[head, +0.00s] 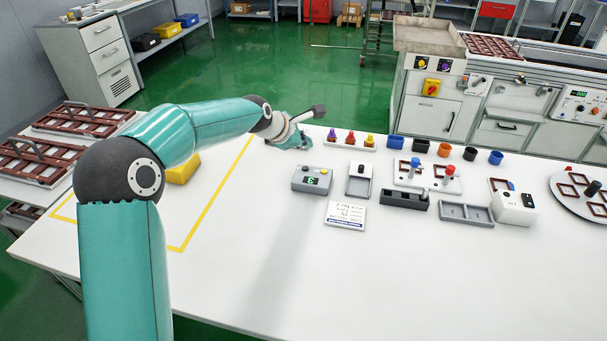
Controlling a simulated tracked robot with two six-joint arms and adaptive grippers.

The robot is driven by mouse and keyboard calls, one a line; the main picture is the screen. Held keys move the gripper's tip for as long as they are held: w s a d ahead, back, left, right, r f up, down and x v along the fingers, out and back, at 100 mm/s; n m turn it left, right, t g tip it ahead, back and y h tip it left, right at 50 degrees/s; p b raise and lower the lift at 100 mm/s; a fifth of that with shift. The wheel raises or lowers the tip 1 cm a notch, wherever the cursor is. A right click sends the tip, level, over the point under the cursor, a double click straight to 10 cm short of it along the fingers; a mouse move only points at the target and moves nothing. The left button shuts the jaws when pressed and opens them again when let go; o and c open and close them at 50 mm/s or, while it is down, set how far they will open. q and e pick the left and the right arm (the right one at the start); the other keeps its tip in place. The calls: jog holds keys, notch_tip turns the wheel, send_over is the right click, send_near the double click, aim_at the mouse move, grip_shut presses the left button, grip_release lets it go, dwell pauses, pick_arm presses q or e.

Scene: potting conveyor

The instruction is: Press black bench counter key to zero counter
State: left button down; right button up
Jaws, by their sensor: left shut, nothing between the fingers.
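The bench counter (312,180) is a small grey box with a lit green digit, which looks like a 6, on the white bench. My left arm reaches in from the left and bends over the bench. My left gripper (318,112) is shut and empty, above the far edge of the bench. In the picture it is above the counter and apart from it. My right gripper is not in view.
A row of coloured pegs (351,140) stands behind. Several cups, fixtures and a turntable (590,195) fill the right. The front of the bench is clear.

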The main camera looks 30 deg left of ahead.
aim_at(304, 169)
pick_arm(q)
notch_tip(304, 169, down, 3)
jog(key=shift+f+b, duration=0.1)
jog(key=shift+b, duration=0.95)
jog(key=shift+f+b, duration=0.55)
jog(key=shift+f, duration=0.5)
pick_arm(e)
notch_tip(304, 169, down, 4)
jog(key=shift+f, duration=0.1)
pick_arm(q)
jog(key=shift+f, duration=0.35)
jog(key=shift+f, duration=0.4)
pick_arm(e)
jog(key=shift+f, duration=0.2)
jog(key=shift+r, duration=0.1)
pick_arm(q)
jog(key=shift+r+p, duration=0.75)
jog(key=shift+r, duration=0.05)
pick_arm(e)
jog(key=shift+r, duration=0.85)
